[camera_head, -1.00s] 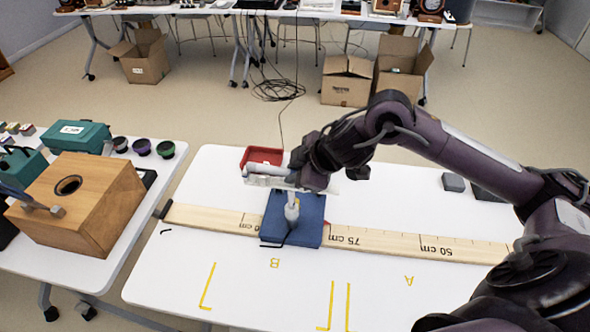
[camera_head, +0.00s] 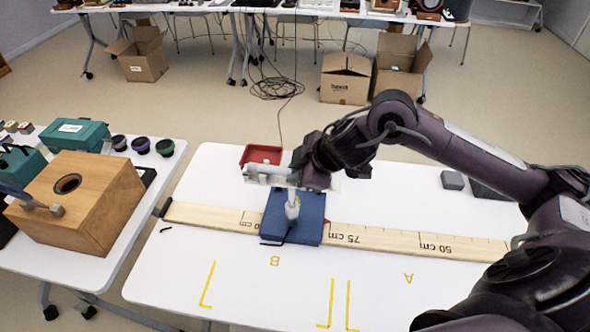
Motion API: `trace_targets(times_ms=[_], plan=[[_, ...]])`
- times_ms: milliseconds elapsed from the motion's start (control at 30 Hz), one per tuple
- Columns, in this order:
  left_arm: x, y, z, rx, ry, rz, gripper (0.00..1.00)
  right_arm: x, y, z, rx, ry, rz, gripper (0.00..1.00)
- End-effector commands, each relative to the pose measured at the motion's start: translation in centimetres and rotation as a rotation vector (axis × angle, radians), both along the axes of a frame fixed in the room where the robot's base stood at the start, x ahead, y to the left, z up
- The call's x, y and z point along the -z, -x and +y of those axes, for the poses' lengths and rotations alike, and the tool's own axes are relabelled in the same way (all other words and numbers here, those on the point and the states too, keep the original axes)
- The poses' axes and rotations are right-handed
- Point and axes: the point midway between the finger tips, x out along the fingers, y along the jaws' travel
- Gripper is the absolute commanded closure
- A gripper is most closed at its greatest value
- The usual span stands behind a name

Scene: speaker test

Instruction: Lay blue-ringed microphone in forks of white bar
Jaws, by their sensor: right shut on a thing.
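My right gripper (camera_head: 295,188) reaches in from the right, pointing down over the blue block (camera_head: 310,226). It is shut on a pale, slim upright thing (camera_head: 292,209), seemingly the microphone, in front of or over the block. No blue ring can be made out. Whether its lower end touches the block cannot be told. A white bar (camera_head: 262,175) lies level behind the gripper, and its middle is hidden by the wrist. Its forks are too small to make out clearly. My left gripper is not in view.
A long wooden ruler (camera_head: 385,239) crosses the white table (camera_head: 240,285), passing by the block. A red tray (camera_head: 262,153) stands behind. Dark grey blocks (camera_head: 453,180) lie at the right. A wooden box (camera_head: 100,205) stands on the left table. The front table has free room.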

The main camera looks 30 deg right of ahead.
Motion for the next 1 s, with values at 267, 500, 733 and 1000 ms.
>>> trace_targets(times_ms=[267, 500, 733, 1000], plan=[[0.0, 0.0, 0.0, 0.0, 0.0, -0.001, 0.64, 0.5, 0.3, -0.2, -0.001, 0.009, 0.014, 0.58], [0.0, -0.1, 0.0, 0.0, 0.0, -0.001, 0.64, 0.6, 0.4, -0.1, -0.003, 0.008, 0.017, 0.56], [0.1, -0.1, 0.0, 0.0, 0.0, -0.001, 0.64, 0.5, 0.5, -0.2, -0.004, 0.009, 0.016, 0.56], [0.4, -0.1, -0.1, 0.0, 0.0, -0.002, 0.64, -2.9, 2.5, -1.2, 0.001, 0.011, 0.004, 0.56]])
